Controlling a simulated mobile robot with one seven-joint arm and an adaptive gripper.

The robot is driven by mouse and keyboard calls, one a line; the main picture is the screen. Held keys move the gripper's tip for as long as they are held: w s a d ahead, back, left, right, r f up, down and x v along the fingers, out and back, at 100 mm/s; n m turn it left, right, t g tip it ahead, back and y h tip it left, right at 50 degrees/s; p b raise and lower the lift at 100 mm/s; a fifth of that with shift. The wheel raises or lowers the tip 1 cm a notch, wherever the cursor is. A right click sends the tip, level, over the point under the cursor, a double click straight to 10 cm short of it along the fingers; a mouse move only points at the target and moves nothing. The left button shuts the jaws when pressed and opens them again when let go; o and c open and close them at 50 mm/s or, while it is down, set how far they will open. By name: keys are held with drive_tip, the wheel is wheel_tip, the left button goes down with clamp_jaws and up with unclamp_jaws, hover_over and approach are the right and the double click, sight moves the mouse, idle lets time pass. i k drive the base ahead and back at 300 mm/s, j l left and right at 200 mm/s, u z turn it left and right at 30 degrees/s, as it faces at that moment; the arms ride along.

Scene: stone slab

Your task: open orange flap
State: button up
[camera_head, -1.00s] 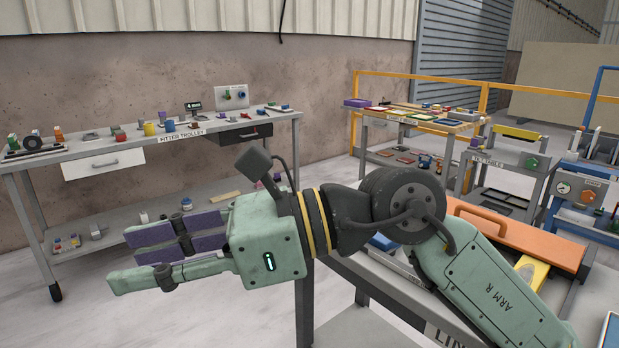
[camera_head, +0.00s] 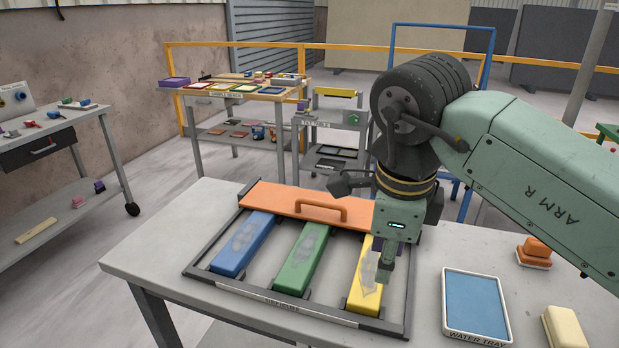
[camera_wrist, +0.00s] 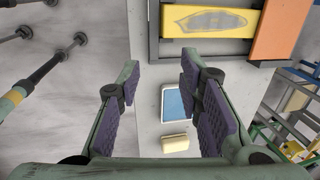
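The orange flap (camera_head: 285,203) lies flat across the back of a dark frame on the table, with an orange handle (camera_head: 322,206) raised on its top. In the wrist view the flap (camera_wrist: 277,30) shows at the upper right. My gripper (camera_head: 384,270) points down over the yellow block at the frame's right side, to the right of and nearer than the handle. In the wrist view my gripper (camera_wrist: 160,95) has its two purple-padded fingers wide apart with nothing between them. The handle is not seen in the wrist view.
Blue (camera_head: 245,243), green (camera_head: 303,257) and yellow (camera_head: 363,288) blocks lie in the frame (camera_head: 190,272). To the right are a blue water tray (camera_head: 476,305), an orange item (camera_head: 535,250) and a cream block (camera_head: 568,330). The table's left end (camera_head: 150,255) is clear.

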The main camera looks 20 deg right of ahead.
sight(319, 206)
drive_tip(key=i, duration=1)
